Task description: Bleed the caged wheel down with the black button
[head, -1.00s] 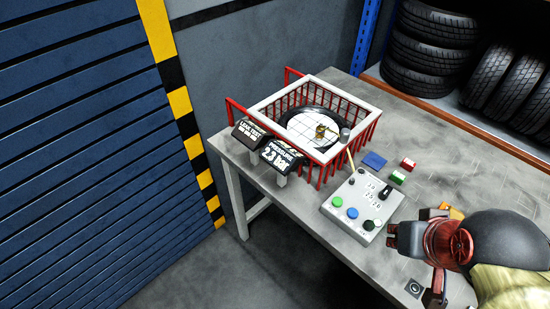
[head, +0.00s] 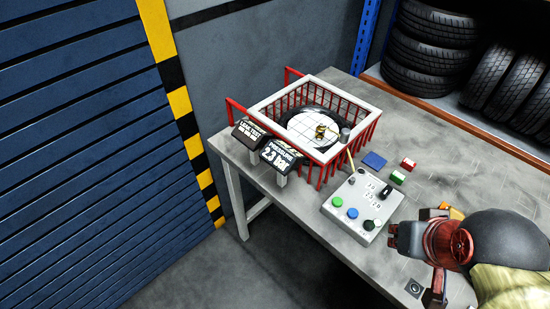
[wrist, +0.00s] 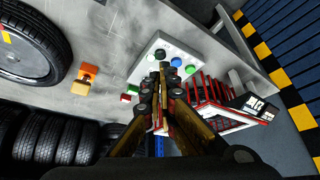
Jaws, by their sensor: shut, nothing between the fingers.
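The black button (head: 369,225) sits on the grey control box (head: 345,224), in a row with a green button (head: 337,201) and a blue button (head: 352,213). In the wrist view the black button (wrist: 160,54) shows just past the fingertips of my gripper (wrist: 163,67). My gripper is shut and empty; whether it touches the button I cannot tell. The wheel (head: 291,134) lies flat inside the red and white cage (head: 262,104). The pressure display (head: 281,154) reads about 2.3 bar.
A leak-test display (head: 248,134) stands beside the pressure display. A black selector knob (head: 386,191) is on the box. A blue pad (head: 375,160) and small red and green blocks (head: 398,176) lie behind it. An orange block (wrist: 85,78) and another wheel (wrist: 35,45) are on the bench.

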